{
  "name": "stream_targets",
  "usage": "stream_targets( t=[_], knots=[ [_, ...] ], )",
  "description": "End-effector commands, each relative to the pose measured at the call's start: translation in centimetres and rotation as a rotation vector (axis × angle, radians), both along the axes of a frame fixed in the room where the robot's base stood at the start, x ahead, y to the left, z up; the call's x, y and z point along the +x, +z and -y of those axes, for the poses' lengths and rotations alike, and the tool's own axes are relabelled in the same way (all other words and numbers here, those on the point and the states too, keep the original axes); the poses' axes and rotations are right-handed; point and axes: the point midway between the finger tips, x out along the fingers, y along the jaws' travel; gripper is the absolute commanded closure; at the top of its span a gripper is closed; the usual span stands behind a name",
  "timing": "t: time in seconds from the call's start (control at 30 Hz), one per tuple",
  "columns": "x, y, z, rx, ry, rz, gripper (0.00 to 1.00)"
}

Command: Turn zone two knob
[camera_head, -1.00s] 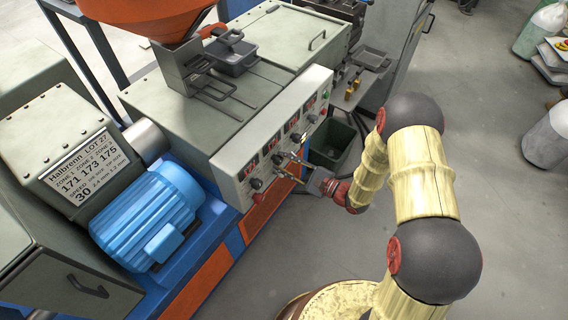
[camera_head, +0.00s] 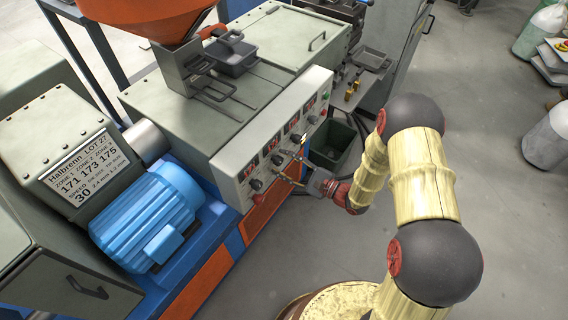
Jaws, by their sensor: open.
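The control panel (camera_head: 227,166) on the machine's front carries a row of red digital displays with dark knobs below them. The leftmost knob (camera_head: 257,185) shows clear of my gripper. The second knob (camera_head: 279,170), below the second display (camera_head: 275,142), is at my gripper's fingertips. My gripper (camera_head: 287,168) is open and reaches the panel from the right, one finger above and one below. Whether the fingers touch the second knob is too small to tell. A placard (camera_head: 84,172) at left lists zones 1, 2 and 3 as 171, 173 and 175.
A blue motor (camera_head: 148,215) sits left of the panel. An orange hopper (camera_head: 150,15) stands above the machine. A dark bin (camera_head: 331,146) is on the floor behind my gripper.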

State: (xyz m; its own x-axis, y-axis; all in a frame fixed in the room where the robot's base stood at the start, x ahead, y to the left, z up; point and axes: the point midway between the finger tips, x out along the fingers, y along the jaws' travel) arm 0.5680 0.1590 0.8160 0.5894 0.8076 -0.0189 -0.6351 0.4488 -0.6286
Motion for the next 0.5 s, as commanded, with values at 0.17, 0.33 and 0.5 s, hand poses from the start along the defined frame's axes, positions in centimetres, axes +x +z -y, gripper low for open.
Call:
stream_targets(
  t=[0.17, 0.33, 0.5],
  knots=[
    [-0.1, 0.0, 0.1, 0.000, 0.000, 0.000, 0.55],
    [-0.8, 0.0, 1.4, 0.000, -0.004, 0.000, 0.55],
    [-2.7, 0.1, 4.1, 0.001, -0.006, -0.001, 0.55]
  ],
)
